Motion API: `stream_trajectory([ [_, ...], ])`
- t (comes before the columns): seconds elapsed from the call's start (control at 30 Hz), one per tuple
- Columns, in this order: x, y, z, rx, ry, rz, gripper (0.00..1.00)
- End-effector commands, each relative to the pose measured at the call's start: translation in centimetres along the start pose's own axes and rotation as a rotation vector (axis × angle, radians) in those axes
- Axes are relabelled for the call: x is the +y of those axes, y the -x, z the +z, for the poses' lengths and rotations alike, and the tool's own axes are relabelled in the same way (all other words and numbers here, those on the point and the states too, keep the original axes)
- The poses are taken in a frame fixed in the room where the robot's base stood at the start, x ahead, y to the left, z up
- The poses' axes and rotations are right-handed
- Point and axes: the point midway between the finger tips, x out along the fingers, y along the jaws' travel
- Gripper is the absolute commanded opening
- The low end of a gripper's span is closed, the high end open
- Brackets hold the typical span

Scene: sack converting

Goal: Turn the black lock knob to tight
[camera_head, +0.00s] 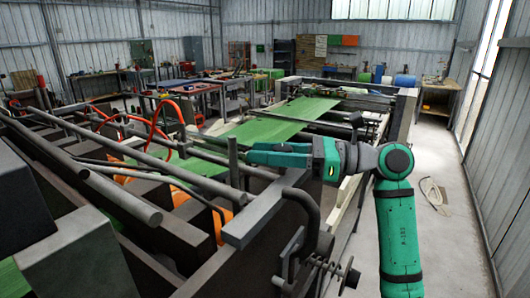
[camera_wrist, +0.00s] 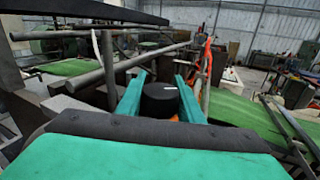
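The black lock knob (camera_wrist: 160,98) shows in the wrist view as a dark round cap with a short white mark on its top. My gripper (camera_wrist: 159,84) has one teal finger on each side of it. The knob fills most of the space between the fingers. I cannot tell whether both fingers press on it or a small gap is left. In the head view my gripper (camera_head: 250,152) points left over the machine's near side frame, and I cannot make out the knob there.
Grey rollers and bars (camera_head: 120,145) cross the machine on the left. A curved dark pipe (camera_head: 311,205) and an upright post (camera_head: 233,162) stand close to my gripper. Green web (camera_head: 285,117) runs through the machine.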

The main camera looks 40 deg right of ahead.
Motion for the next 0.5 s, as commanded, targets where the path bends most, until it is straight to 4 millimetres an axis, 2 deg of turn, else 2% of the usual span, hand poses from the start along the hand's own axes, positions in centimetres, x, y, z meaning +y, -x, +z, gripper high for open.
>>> stream_trajectory([
  [0.27,0.03,-0.22,-0.02,0.001,0.0,-0.004,0.11],
  [0.5,-0.21,-0.3,-0.03,-0.003,0.002,-0.08,0.11],
])
